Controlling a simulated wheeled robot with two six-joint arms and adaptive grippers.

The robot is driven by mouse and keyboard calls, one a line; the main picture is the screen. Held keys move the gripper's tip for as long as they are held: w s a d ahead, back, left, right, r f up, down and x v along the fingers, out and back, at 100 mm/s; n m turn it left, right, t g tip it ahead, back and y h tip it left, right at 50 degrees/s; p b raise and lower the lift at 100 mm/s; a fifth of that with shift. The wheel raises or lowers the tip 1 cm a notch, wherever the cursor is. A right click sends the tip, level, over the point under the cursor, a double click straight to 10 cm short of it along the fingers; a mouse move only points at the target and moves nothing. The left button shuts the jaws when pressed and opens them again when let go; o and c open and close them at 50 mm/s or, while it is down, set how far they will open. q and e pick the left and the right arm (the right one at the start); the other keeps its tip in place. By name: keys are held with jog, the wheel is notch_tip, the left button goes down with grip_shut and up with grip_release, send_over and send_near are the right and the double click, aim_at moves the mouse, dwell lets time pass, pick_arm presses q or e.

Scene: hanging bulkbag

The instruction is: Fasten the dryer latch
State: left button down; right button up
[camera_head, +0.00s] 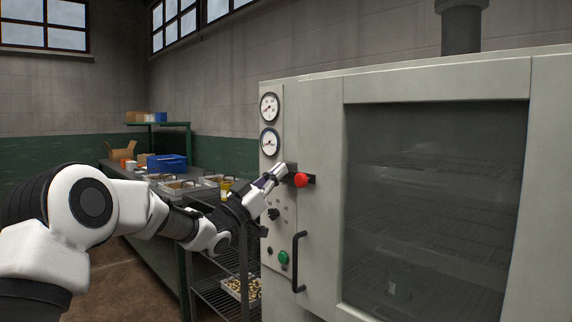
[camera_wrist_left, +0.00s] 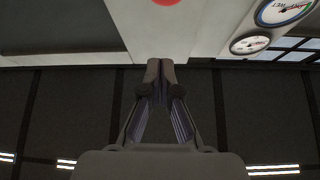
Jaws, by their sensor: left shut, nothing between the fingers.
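The dryer (camera_head: 310,120) is a large pale grey cabinet with a glass-windowed door that looks closed. Its latch has a red round knob (camera_head: 301,180) with a dark bracket behind it, at the door's left edge. The red knob also shows at the top edge of the left wrist view (camera_wrist_left: 165,2). My left gripper (camera_head: 278,170) is shut and empty, its fingertips just left of the knob and slightly above it. I cannot tell whether they touch the latch. In the left wrist view the fingertips (camera_wrist_left: 160,66) meet in front of the pale panel. My right gripper is not in view.
A dark vertical door handle (camera_head: 296,262) stands out below the latch. Two gauges (camera_head: 269,107), a dark knob and a green button (camera_head: 283,257) are on the left panel. A workbench with a blue bin (camera_head: 167,163) and trays is behind my left arm.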

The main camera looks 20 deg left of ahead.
pick_arm(q)
jog(key=v, duration=0.4)
jog(key=shift+s+a+f, duration=0.1)
jog(key=shift+a+f, duration=0.05)
jog(key=shift+f, duration=0.1)
